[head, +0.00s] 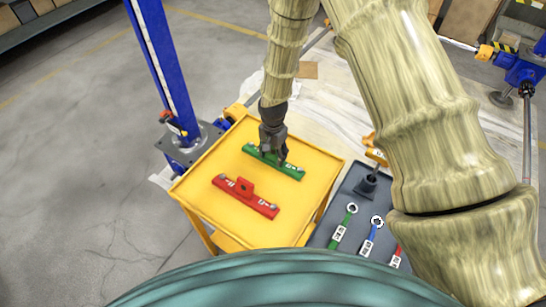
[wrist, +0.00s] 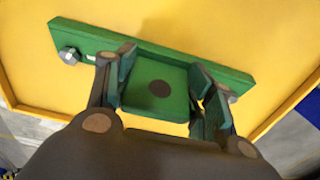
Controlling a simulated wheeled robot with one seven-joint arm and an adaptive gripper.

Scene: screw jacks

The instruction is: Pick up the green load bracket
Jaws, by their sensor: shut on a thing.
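The green load bracket (head: 288,169) is a long bar with a raised middle block, on the yellow cart top near its far side. In the wrist view the bracket (wrist: 190,57) runs across the picture, with a bolt near each end and a dark round hole in the middle block. My gripper (head: 272,158) reaches down over the bracket's middle. In the wrist view my gripper (wrist: 162,90) has a finger on each side of the block and is shut on it. I cannot tell whether the bracket is lifted clear of the cart.
A red bracket (head: 246,196) lies on the yellow cart (head: 205,190) nearer to me. A grey tray (head: 322,233) to the right holds green, blue and red-handled tools. A blue column (head: 163,60) stands just beyond the cart's left side. Open floor lies to the left.

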